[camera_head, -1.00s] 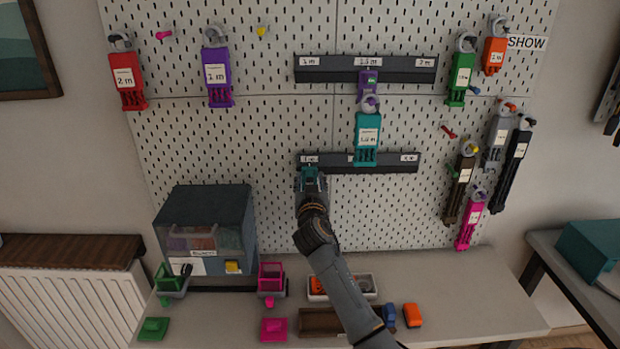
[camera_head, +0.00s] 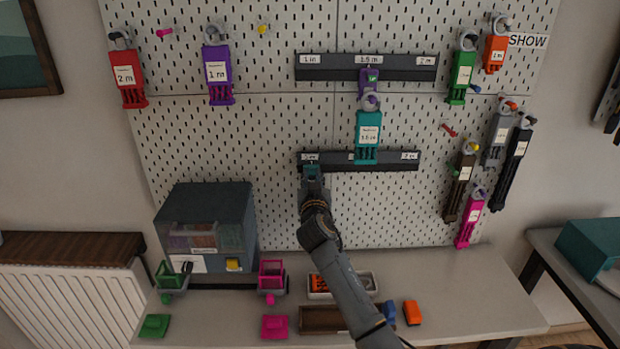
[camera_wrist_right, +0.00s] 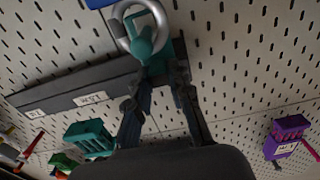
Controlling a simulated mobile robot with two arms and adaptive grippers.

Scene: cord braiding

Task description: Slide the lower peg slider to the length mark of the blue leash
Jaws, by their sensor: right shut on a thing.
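The lower rail (camera_head: 385,162) is a dark bar on the pegboard with small white length labels. The teal lower peg slider (camera_head: 311,171) is near its left end, below the leftmost label. In the right wrist view the teal slider (camera_wrist_right: 152,48) sits at the rail, with a silver ring around its peg. My right gripper (camera_wrist_right: 160,82) is shut on it; in the head view the gripper (camera_head: 312,180) partly hides it. No blue leash card with a readable length shows on the board. A blue edge (camera_wrist_right: 95,3) is cut off in the wrist view. My left gripper is out of view.
A teal 1.5 m leash (camera_head: 368,128) hangs over the lower rail's middle, below the purple slider (camera_head: 369,78) on the upper rail (camera_head: 415,75). Below, the desk (camera_head: 220,320) holds trays, a grey cabinet (camera_head: 205,225) and small coloured items.

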